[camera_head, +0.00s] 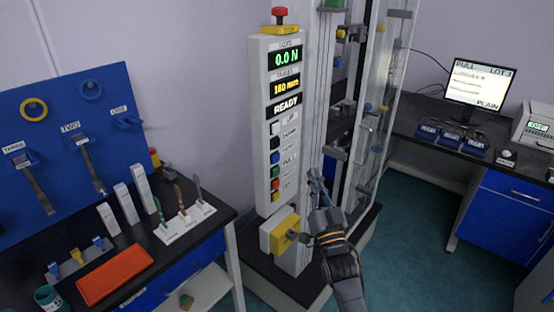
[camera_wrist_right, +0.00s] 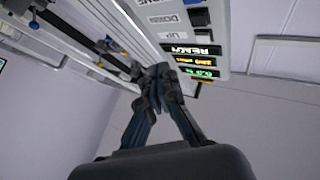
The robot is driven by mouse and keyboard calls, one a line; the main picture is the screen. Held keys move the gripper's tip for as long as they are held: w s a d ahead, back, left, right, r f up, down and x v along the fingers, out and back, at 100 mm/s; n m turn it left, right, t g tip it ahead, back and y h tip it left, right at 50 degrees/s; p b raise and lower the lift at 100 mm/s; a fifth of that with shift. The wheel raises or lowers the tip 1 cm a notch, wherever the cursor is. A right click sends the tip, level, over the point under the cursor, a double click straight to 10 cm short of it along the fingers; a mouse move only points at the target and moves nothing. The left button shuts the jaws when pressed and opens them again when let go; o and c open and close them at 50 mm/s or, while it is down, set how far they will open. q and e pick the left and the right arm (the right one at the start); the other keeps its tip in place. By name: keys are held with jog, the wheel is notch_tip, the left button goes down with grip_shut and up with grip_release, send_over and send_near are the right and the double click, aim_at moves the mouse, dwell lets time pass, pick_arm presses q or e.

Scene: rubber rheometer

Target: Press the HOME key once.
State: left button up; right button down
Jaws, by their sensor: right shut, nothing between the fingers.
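A tall white control panel (camera_head: 262,110) stands upright on the test machine's column. It has a vertical row of coloured keys with labels beside them. The HOME key looks to be the blue one (camera_head: 275,157), third from the top below the white and black keys; its label is small. In the right wrist view the HOME label (camera_wrist_right: 158,2) is at the top edge, past the DOWN label. My right gripper (camera_head: 316,180) is shut and empty, to the right of the lower keys and apart from them. Its fingers also show in the wrist view (camera_wrist_right: 158,75). My left gripper is out of view.
The panel's displays (camera_head: 285,57) read 0.0 N, 180 mm and READY. A red mushroom button (camera_head: 279,13) tops it. A yellow box (camera_head: 284,231) sits below the panel, near my right gripper. The machine's rails and clamps (camera_head: 340,135) stand close behind the gripper.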

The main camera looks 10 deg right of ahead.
aim_at(276, 158)
jog(key=w+a+b, duration=0.4)
jog(key=w+a, duration=0.1)
jog(key=w, duration=0.1)
jog(key=shift+w+a, duration=0.2)
jog(key=shift+w, duration=0.2)
jog(key=shift+w+b, duration=0.1)
jog(key=shift+b, duration=0.3)
dwell(0.9)
jog(key=shift+w+a, duration=0.2)
jog(key=shift+a, duration=0.05)
